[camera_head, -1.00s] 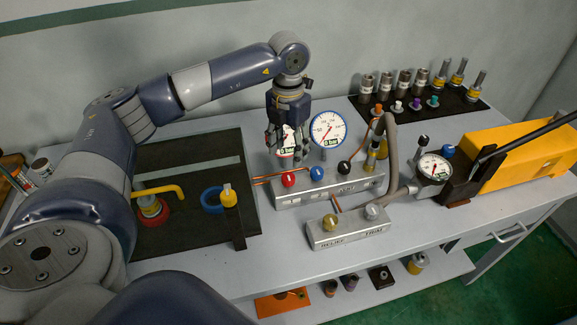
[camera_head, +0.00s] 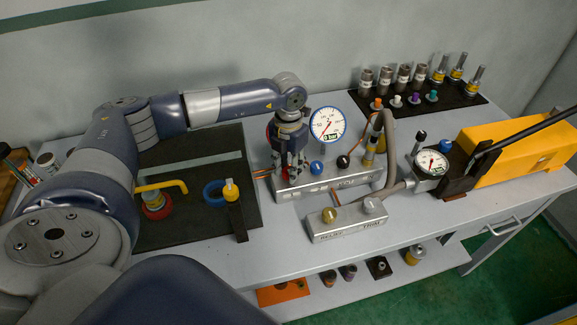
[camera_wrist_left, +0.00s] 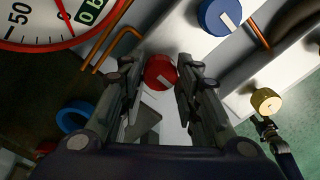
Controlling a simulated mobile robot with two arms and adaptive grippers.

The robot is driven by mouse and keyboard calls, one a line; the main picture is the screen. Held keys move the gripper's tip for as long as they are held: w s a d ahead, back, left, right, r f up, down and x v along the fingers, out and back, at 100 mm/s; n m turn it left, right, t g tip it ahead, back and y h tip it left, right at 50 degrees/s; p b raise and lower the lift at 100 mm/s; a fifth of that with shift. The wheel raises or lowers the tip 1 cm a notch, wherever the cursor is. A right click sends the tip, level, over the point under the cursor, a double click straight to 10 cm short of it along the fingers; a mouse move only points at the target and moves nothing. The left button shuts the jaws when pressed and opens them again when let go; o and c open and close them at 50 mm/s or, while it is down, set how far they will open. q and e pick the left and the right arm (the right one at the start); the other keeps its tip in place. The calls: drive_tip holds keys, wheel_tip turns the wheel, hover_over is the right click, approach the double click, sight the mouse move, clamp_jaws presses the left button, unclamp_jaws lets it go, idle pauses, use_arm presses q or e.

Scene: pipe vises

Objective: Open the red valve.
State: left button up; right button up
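The red valve (camera_wrist_left: 160,72) is a round red knob on the grey manifold block (camera_head: 345,186). In the left wrist view it lies beyond and between my left fingertips, with gaps showing beside it. My left gripper (camera_wrist_left: 156,85) is open and empty, pointing down at the valve.
A blue knob (camera_head: 317,167) and a black knob (camera_head: 343,162) sit on the block, right of the gripper. A pressure gauge (camera_head: 327,125) stands close behind. A lower block (camera_head: 347,226) carries a yellow knob (camera_head: 329,215) and a grey one. A copper pipe (camera_wrist_left: 118,45) runs near the valve.

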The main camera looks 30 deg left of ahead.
use_arm(q)
drive_tip(key=shift+c, duration=1.4)
use_arm(e)
drive_tip(key=shift+s+d, duration=0.1)
drive_tip(key=shift+s, duration=0.4)
